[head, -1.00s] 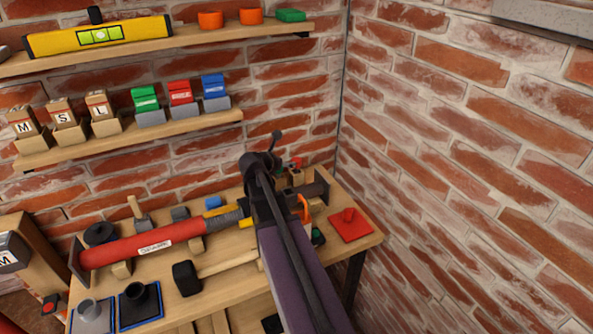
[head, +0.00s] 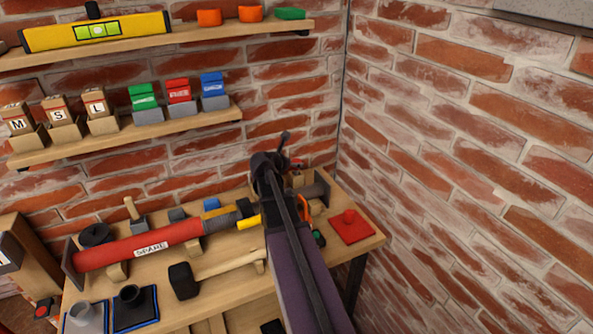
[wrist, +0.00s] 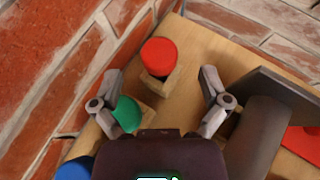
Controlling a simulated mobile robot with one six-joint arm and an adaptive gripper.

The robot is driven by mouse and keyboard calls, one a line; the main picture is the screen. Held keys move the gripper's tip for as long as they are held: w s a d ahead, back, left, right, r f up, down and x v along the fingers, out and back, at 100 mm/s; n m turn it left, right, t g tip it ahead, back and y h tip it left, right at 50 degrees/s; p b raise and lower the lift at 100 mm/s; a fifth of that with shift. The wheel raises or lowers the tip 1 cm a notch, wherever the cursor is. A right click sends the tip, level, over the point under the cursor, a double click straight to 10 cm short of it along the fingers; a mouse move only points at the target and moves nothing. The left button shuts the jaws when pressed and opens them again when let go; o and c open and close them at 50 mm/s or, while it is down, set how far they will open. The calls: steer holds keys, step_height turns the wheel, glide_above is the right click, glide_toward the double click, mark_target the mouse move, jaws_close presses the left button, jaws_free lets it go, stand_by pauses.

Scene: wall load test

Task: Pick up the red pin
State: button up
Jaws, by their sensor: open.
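In the head view a small red top (head: 298,163) shows at the back right of the bench, partly behind my arm. My gripper (wrist: 161,88) is open and empty in the wrist view, its fingers spread left and right. The pin lies ahead of the fingers, roughly between their lines, and looks apart from them. The head view mostly hides the fingers behind my arm.
A green piece (wrist: 127,113) sits by the left finger in the wrist view. A grey cylinder with a plate (wrist: 262,130) stands close to the right finger. A blue piece (wrist: 75,169) is at lower left. Brick walls bound the bench corner. A red mat (head: 352,230) lies right.

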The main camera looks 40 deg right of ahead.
mark_target(295, 161)
steer(key=b+x, duration=0.1)
steer(key=x, duration=0.2)
steer(key=shift+w+f, duration=0.1)
steer(key=shift+f, duration=0.1)
steer(key=shift+w+d+f+b, duration=0.15)
steer(key=shift+d+f+b, duration=0.05)
steer(key=shift+d+b, duration=0.3)
jaws_close()
